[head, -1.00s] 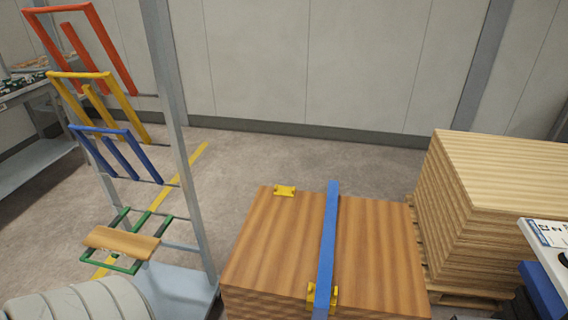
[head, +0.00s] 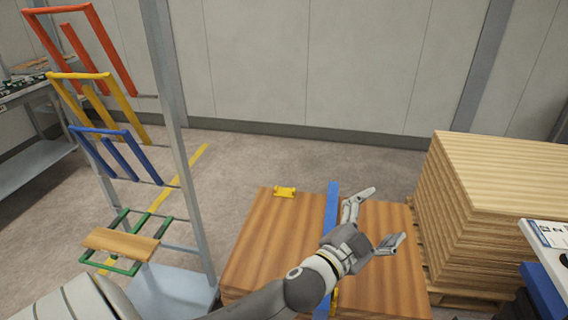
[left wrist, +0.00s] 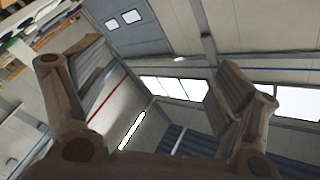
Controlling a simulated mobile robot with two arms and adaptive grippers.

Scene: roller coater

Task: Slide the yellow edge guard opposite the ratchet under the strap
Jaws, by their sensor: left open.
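A yellow edge guard (head: 285,191) lies on the far left part of the wooden stack's top (head: 262,232), to the left of the blue strap and apart from it. The blue strap (head: 332,205) runs from the far edge toward the near edge, its middle hidden by my left arm. A second yellow piece at the near edge (head: 334,303) is mostly hidden behind my arm. My left gripper (head: 382,217) is open and empty over the stack, right of the strap. In the left wrist view its two fingers (left wrist: 155,95) are spread with nothing between them. My right gripper is out of view.
A rack with red, yellow and blue frames (head: 105,140) stands at the left. Another stack of boards (head: 480,200) is at the right, beside a white-topped surface (head: 550,240). The floor behind the strapped stack is clear.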

